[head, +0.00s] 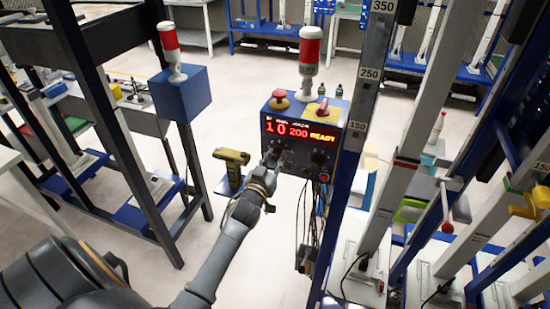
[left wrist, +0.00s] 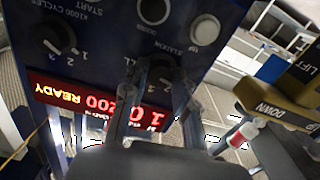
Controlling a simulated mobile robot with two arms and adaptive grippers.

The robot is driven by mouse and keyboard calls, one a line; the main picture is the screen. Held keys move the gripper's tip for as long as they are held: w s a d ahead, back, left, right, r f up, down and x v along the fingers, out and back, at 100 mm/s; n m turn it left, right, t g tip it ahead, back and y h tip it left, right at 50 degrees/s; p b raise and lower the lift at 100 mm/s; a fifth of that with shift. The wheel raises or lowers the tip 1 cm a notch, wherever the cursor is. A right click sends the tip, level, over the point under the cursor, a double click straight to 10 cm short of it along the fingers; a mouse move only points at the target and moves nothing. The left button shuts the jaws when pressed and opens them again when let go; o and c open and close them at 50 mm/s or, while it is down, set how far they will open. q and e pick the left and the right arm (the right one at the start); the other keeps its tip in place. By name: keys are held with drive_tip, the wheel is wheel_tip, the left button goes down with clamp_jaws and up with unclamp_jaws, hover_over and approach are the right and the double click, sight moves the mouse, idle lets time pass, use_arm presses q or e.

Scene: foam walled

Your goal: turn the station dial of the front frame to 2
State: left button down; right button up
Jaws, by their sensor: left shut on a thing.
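The blue control box (head: 327,112) of the front frame carries a red display (head: 298,131) reading 10, 200 and READY. My left gripper (head: 270,157) is at the lower left of the box's front panel. In the left wrist view, upside down, my left gripper (left wrist: 150,68) is shut on the station dial (left wrist: 163,72), beside the STATION label. The fingers cover much of the dial, and I cannot tell where its pointer stands. A 2 shows beside it. The cycles dial (left wrist: 52,38) is at the left of that view. My right gripper is not in view.
A yellow lift pendant (head: 232,157) hangs just left of my left gripper; it also shows in the wrist view (left wrist: 290,92). A red button (head: 279,101) and a signal lamp (head: 310,50) top the box. Cables (head: 305,225) hang below. A frame post (head: 352,140) stands close right.

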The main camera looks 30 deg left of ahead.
use_arm(q)
drive_tip(key=shift+m, duration=0.4)
drive_tip(key=m, duration=0.3)
drive_tip(key=shift+m, duration=2)
drive_tip(key=c, duration=1)
unclamp_jaws()
drive_tip(key=shift+c, duration=0.2)
